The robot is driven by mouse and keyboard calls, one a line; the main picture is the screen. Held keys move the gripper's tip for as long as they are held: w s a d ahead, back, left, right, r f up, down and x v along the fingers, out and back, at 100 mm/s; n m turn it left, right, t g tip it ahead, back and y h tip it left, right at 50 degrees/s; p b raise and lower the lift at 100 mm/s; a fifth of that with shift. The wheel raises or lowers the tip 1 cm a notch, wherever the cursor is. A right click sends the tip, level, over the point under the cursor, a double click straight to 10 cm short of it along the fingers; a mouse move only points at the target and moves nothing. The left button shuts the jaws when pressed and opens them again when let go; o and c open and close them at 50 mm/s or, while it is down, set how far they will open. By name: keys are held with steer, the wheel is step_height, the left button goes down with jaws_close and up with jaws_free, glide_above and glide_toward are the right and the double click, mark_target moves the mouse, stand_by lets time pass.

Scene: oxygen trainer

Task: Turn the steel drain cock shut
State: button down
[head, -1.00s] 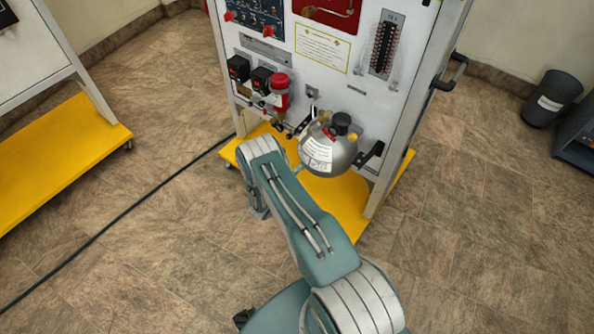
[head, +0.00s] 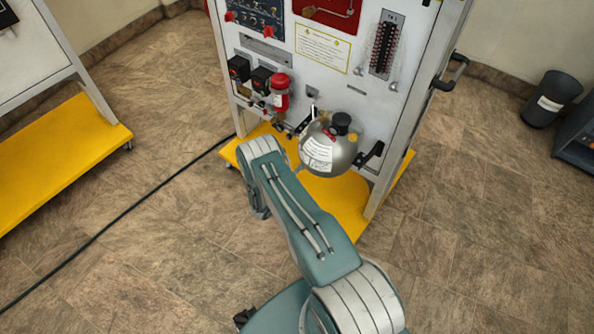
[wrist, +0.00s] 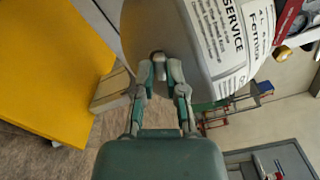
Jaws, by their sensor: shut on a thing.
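The steel drain cock (wrist: 158,58) shows in the wrist view as a small grey stub at the lower side of the round steel bottle (wrist: 160,25). My gripper (wrist: 160,70) has its two fingertips closed around the stub, one on each side. Part of the cock is hidden between the fingers, so its exact turn cannot be told. In the head view the bottle (head: 343,153) hangs low on the trainer panel, with a white label and a black knob on top. My forearm hides the gripper and the cock there.
The white trainer panel (head: 345,88) stands behind the bottle, with a red cylinder (head: 280,92) to the left. A yellow base plate (head: 350,215) lies below. A black cable (head: 120,215) crosses the floor at left. A dark bin (head: 550,98) stands at right, with open floor before it.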

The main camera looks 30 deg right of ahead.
steer(key=m, duration=1.2)
steer(key=shift+s+f+m, duration=0.1)
steer(key=shift+f+m, duration=0.05)
steer(key=shift+m, duration=0.55)
steer(key=c, duration=0.7)
jaws_free()
steer(key=shift+a, duration=0.1)
steer(key=v, duration=1.2)
